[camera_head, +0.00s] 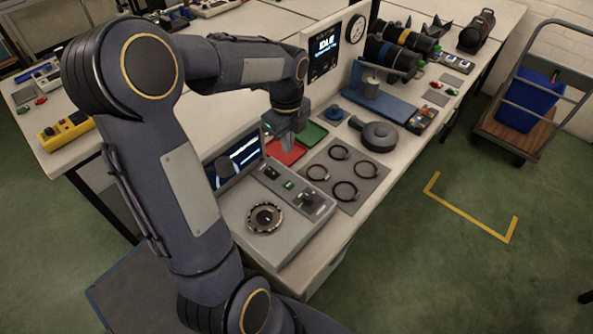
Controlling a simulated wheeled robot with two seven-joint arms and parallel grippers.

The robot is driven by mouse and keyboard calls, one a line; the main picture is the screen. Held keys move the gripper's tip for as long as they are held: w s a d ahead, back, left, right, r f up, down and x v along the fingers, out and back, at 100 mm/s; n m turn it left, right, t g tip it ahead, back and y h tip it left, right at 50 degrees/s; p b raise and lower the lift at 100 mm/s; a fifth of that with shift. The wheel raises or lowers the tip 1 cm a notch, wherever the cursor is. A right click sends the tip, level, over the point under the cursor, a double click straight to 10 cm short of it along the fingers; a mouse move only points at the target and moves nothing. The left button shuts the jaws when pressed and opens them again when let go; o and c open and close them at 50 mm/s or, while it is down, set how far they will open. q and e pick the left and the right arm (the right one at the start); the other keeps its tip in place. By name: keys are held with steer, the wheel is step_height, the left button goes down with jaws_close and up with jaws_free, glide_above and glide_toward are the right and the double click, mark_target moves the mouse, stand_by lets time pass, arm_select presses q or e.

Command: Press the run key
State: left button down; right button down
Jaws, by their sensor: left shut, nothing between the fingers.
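A grey console (292,237) sits on the near end of the bench, with a lit screen (243,163) at its back left. Its sloped panel carries small keys (289,185), one with a green mark, and a dark knob (308,199). A round toothed dial (264,218) is on its top nearer me. I cannot read which key is the run key. My left gripper (291,149) points down, shut and empty, behind the panel and above the red tray; it looks apart from the keys. My right gripper is not in view.
A red tray (285,153) and a green tray (313,133) lie behind the console. A grey mat (333,184) with several dark rings lies right of it, near a round dark pan-like part (380,136). A blue stand (379,104) is farther back. A cart (536,105) stands at the right.

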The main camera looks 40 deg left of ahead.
mark_target(289, 184)
arm_select(q)
step_height(289, 184, down, 14)
steer(key=shift+p, duration=0.75)
